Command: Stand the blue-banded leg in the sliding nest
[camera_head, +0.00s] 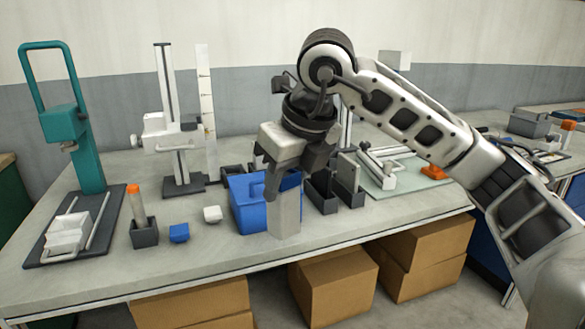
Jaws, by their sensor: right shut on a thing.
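My right gripper (275,180) points down over the front middle of the bench and is shut on the blue-banded leg (285,217). The leg is a pale grey upright block, with its dark blue band (290,181) at the top between the fingers. I cannot tell whether its foot touches the bench. The white nest (68,235) appears to be the open block on two rails, on a dark base below the teal press (88,150) at the far left. It is well left of the gripper. My left gripper is out of view.
A blue bin (246,208) stands right behind the leg. A grey holder with an orange-topped piece (144,232), a small blue block (179,233) and a white block (213,214) lie between leg and nest. A measuring stand (168,130) rises behind. The front bench strip is clear.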

